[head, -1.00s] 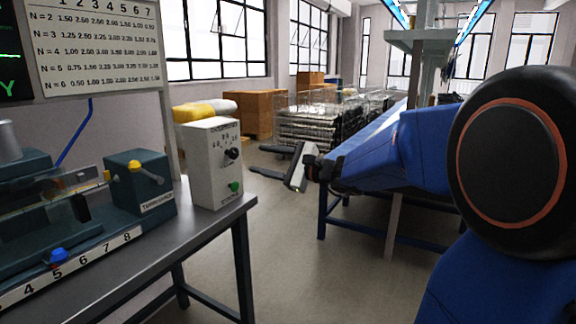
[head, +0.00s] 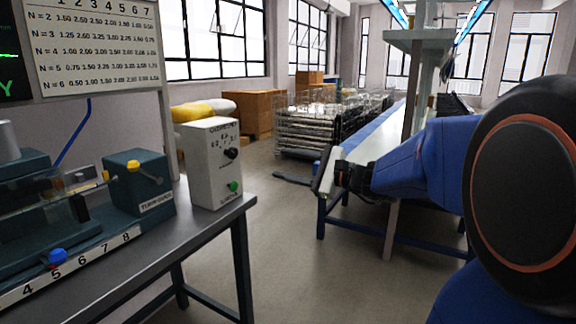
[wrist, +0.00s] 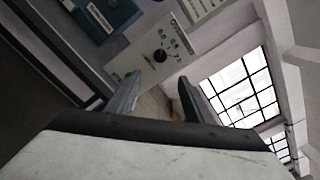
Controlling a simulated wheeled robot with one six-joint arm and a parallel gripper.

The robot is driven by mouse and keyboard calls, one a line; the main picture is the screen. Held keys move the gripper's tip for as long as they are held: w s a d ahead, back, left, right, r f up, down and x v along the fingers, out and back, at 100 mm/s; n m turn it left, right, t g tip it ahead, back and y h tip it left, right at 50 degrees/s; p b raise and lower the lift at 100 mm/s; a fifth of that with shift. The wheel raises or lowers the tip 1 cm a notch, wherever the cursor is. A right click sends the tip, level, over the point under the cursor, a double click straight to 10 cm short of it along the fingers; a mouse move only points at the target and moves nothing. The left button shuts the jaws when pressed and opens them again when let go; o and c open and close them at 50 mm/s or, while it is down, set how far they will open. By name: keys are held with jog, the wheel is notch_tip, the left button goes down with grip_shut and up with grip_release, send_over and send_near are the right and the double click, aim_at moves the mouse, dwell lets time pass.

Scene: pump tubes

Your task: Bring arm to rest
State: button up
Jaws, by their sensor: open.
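My gripper (head: 296,179) is at the end of my blue arm in the head view, in the air to the right of the grey bench. Its fingers point left. In the wrist view my gripper (wrist: 160,98) has its two fingers spread apart with nothing between them. A white control box (head: 215,163) with a black dial and a green button stands on the bench's right end, to the left of the gripper and apart from it. The box also shows past the fingers in the wrist view (wrist: 140,50).
The grey bench (head: 222,216) carries a dark teal machine (head: 138,182) and a numbered strip. A chart board (head: 97,45) stands behind it. A long blue table (head: 345,224) stands behind my arm. Wire racks (head: 310,125) and cardboard boxes are farther back. Open floor lies between bench and table.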

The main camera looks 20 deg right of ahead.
jog(key=s+a+f+n+g+h, duration=0.2)
jog(key=s+a+f+n+g, duration=0.65)
jog(key=s+a+f, duration=0.5)
jog(key=s+d+f+n+h, duration=0.4)
jog(key=s+d+n, duration=0.1)
jog(key=s, duration=0.3)
jog(key=s+d+f+n+g+h, duration=0.1)
jog(key=s+d+f+n+h, duration=0.3)
jog(key=s+d+n, duration=0.1)
jog(key=s+n, duration=0.1)
jog(key=s, duration=0.1)
jog(key=shift+s+h, duration=0.3)
jog(key=shift+s, duration=0.1)
dwell(0.3)
